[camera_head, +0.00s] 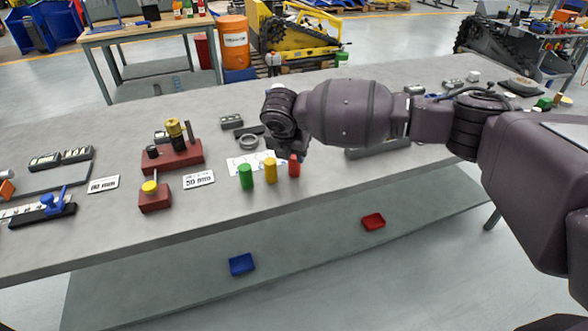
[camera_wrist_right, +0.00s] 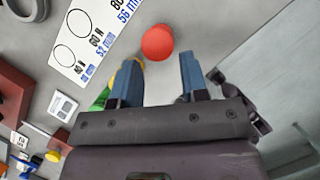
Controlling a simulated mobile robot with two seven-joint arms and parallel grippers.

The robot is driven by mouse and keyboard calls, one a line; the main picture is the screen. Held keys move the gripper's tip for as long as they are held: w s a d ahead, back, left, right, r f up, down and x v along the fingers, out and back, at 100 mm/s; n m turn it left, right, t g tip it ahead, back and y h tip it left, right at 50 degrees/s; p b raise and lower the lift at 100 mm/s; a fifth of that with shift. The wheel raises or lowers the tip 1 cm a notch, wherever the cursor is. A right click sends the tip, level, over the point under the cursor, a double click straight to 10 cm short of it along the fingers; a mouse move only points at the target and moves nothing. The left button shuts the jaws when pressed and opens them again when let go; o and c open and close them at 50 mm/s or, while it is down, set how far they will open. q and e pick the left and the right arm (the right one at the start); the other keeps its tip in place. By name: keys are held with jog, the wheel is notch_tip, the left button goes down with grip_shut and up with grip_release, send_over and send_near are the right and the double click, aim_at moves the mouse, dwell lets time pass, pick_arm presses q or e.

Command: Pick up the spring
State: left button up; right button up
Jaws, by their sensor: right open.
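No coil shape shows clearly, so I cannot tell which thing is the spring. A green cylinder (camera_head: 246,177), a yellow cylinder (camera_head: 271,170) and a red cylinder (camera_head: 294,166) stand upright in a row near the table's front edge. My right gripper (camera_head: 297,152) is above the red cylinder and partly hidden by my own wrist. In the right wrist view its two blue fingers (camera_wrist_right: 159,62) are apart and empty. The red cylinder's round top (camera_wrist_right: 157,43) shows just beyond the gap between the fingertips. The green and yellow cylinders are partly hidden behind the left finger. My left gripper is not in view.
A white printed card (camera_head: 240,163) lies behind the cylinders, with a grey ring (camera_head: 248,142) beyond it. A dark red block with posts (camera_head: 172,158) and a smaller one with a yellow knob (camera_head: 155,201) stand left. Blue (camera_head: 241,264) and red (camera_head: 373,221) trays sit below.

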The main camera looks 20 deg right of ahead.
aim_at(293, 158)
jog(key=shift+w+f, duration=0.2)
jog(key=shift+f, duration=0.3)
jog(key=b+x, duration=0.1)
jog(key=x, duration=0.3)
jog(key=shift+w+d+f, duration=0.1)
jog(key=shift+f, duration=0.3)
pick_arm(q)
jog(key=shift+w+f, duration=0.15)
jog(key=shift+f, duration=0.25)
pick_arm(e)
jog(key=shift+r, duration=0.1)
jog(key=shift+c, duration=0.5)
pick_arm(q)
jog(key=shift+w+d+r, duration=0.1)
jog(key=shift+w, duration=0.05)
pick_arm(e)
jog(key=c, duration=0.5)
